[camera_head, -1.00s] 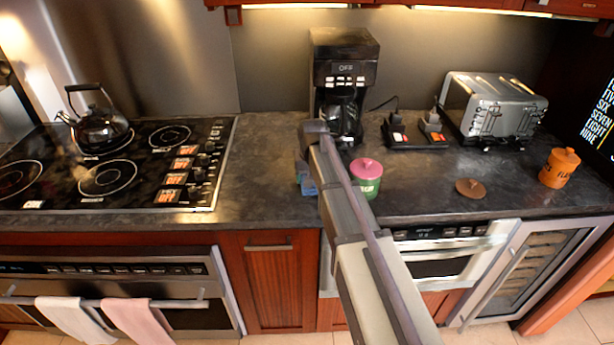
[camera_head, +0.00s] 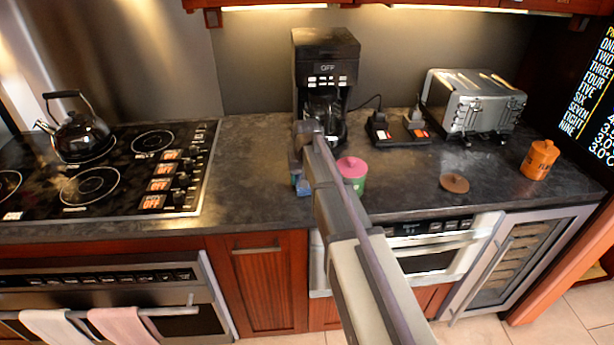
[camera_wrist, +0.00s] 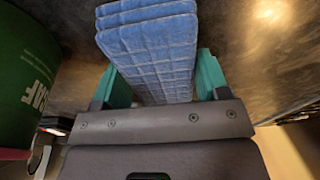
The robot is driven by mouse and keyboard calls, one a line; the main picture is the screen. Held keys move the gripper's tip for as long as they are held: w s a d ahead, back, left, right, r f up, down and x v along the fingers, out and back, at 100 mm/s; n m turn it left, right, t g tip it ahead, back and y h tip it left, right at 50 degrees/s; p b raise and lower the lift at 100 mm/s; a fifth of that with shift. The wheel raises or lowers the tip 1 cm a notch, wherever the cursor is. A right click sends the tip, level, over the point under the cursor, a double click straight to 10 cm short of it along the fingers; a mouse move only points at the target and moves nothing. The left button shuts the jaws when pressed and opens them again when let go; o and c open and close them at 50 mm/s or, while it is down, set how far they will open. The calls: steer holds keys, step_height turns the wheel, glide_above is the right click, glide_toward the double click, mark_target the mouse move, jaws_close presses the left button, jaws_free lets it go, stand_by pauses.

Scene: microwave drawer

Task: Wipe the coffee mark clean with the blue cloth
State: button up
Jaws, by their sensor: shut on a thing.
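My gripper (camera_wrist: 152,85) has green fingers and is shut on the folded blue cloth (camera_wrist: 158,45), which has a quilted surface. In the head view the cloth (camera_head: 304,188) shows as a small blue patch at the end of my arm, low over the dark counter in front of the coffee maker. My arm hides much of the gripper there. I cannot tell whether the cloth touches the counter. I cannot make out a coffee mark in either view.
A green canister with a pink lid (camera_head: 352,167) stands close right of the gripper. The coffee maker (camera_head: 326,65) is behind it. The cooktop (camera_head: 110,170) with a black kettle (camera_head: 80,135) is left. A brown lid (camera_head: 454,183), orange canister (camera_head: 539,160) and toaster (camera_head: 473,102) are right.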

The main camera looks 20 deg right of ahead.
mark_target(275, 184)
steer(key=shift+w+a, duration=0.4)
steer(key=shift+a, duration=1.1)
steer(key=shift+w+a, duration=0.35)
steer(key=shift+a, duration=1.2)
steer(key=shift+w+a, duration=0.4)
steer(key=shift+a, duration=1.1)
step_height(275, 184, up, 8)
steer(key=p, duration=0.8)
